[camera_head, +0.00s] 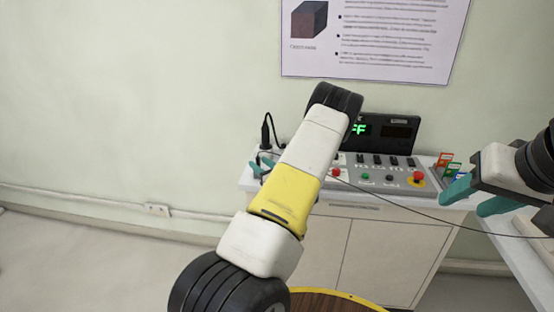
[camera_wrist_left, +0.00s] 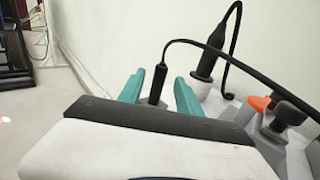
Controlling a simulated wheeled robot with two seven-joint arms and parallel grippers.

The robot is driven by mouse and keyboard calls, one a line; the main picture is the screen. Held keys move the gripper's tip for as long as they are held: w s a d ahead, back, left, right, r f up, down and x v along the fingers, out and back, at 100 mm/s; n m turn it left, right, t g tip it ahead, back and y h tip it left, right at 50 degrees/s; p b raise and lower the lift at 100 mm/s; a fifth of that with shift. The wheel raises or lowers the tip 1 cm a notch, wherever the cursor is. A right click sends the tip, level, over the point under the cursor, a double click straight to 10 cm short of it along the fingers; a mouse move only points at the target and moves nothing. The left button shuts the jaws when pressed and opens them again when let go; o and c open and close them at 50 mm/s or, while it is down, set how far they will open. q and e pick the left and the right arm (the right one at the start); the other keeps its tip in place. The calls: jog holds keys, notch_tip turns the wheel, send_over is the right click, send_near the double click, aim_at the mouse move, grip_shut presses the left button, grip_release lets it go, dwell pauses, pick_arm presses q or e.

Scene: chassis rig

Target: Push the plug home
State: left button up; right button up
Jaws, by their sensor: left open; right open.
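My left gripper (camera_head: 260,167) is at the left end of the bench top, partly hidden behind my own arm. In the left wrist view its two teal fingers (camera_wrist_left: 164,95) are open. A thin black cable end (camera_wrist_left: 157,85) shows between them, with gaps on both sides. A thicker black plug (camera_wrist_left: 210,58) stands upright in a white round base (camera_wrist_left: 202,88), right of the fingers; it also shows in the head view (camera_head: 266,133). I cannot tell how deep it sits. My right gripper (camera_head: 477,198) is open and empty at the right.
A grey control panel (camera_head: 377,172) with red and green buttons lies on the white cabinet (camera_head: 378,248). A black display (camera_head: 390,131) behind it shows green letters, partly covered by my arm. Coloured cards (camera_head: 446,164) stand at the right. A thin cable crosses in front of the cabinet.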

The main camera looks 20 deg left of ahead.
pick_arm(q)
jog(key=x, duration=0.4)
jog(key=shift+a, duration=0.15)
grip_shut()
jog(key=shift+r, duration=0.15)
